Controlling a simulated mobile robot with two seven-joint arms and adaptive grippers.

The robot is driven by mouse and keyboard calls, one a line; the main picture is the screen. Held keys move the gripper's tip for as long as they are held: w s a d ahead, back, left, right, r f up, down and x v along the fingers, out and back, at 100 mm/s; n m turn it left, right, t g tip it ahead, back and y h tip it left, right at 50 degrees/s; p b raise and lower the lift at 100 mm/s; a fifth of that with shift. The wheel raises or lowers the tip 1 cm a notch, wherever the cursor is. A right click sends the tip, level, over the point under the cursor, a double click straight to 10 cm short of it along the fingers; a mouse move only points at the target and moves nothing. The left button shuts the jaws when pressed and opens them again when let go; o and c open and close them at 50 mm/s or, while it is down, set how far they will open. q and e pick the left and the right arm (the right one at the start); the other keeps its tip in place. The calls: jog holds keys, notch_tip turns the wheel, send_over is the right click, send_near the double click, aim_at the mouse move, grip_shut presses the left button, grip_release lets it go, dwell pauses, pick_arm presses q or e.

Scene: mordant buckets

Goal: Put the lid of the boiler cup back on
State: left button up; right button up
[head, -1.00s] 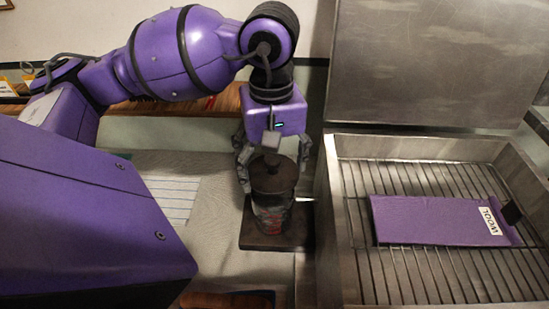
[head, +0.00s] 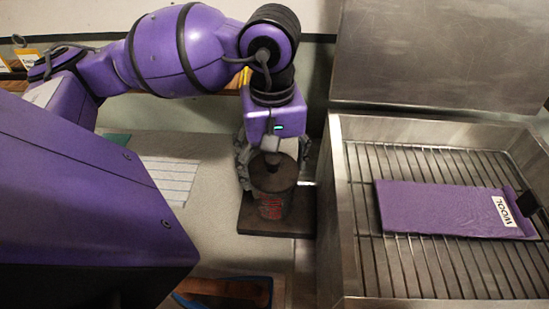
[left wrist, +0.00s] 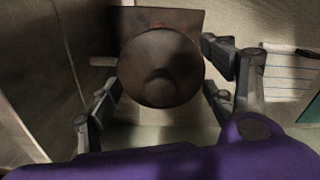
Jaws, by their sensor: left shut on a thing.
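The boiler cup (head: 272,207), dark with red marks, stands upright on a dark square board (head: 248,218) in the head view. Its dark round lid (head: 275,181) with a centre knob is at the cup's mouth; I cannot tell if it is fully seated. My left gripper (head: 274,170) points down and is shut on the lid, a finger on either side. In the left wrist view the lid (left wrist: 158,68) lies between the fingers (left wrist: 163,98) and hides most of the cup. My right gripper is not in view.
A steel basin (head: 345,240) with a wire rack and a purple wool packet (head: 440,208) stands close to the right of the board. A lined paper (head: 172,185) lies left on the grey counter. A brown, blue-edged thing (head: 225,290) is at the front.

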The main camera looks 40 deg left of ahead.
pick_arm(q)
jog(key=o, duration=1.2)
notch_tip(320, 180, up, 12)
